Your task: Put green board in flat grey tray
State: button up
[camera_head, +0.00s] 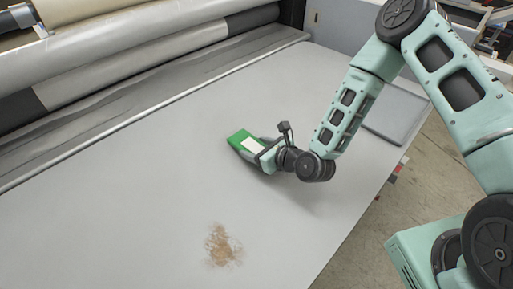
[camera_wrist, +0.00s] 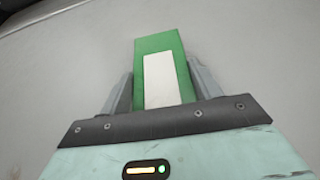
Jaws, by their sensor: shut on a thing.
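The green board (camera_head: 239,138) is in my gripper (camera_head: 252,146) over the middle of the pale grey table. In the wrist view the green board (camera_wrist: 159,43) has a white label (camera_wrist: 160,78) on its face and lies between the two grey fingers (camera_wrist: 160,88). The fingers are shut on its sides. I cannot tell whether the board touches the table or is just above it. The flat grey tray (camera_head: 396,112) lies at the table's right edge, partly hidden behind my arm.
The pale table (camera_head: 150,205) is mostly clear. A brown dusty stain (camera_head: 222,245) marks it near the front. Large laminator rollers (camera_head: 130,55) run along the back left. The table's right edge drops to the floor (camera_head: 430,170).

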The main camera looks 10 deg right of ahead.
jog(key=shift+f, duration=0.55)
jog(key=shift+f, duration=0.1)
jog(key=o, duration=1)
